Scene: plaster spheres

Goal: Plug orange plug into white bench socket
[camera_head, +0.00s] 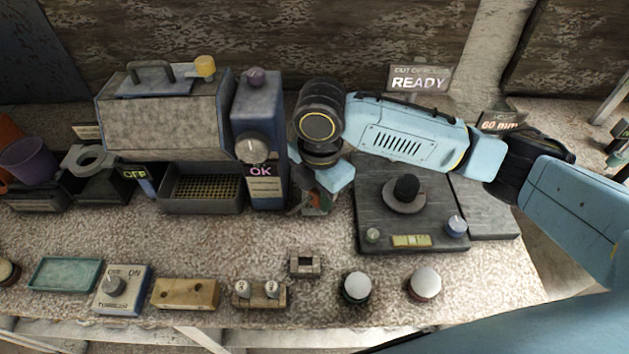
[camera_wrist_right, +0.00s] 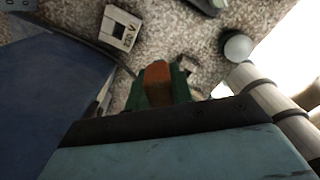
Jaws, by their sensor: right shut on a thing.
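My right gripper (camera_head: 318,200) points down beside the blue machine column in the head view, low over the bench. In the right wrist view its dark green fingers are shut on the orange plug (camera_wrist_right: 157,82), which looks brownish orange. In the head view the gripper mostly hides the plug. The white bench socket (camera_wrist_right: 118,28), marked 230 V and with a dark square opening, shows above and left of the plug in the right wrist view. Plug and socket appear apart there. My left gripper is not in view.
The blue column (camera_head: 258,115) with an OK sign stands close left of the gripper. A dark plate with a black knob (camera_head: 405,190) lies to the right. A small square frame (camera_head: 305,263) and two round white-topped knobs (camera_head: 356,287) (camera_head: 425,283) sit in front.

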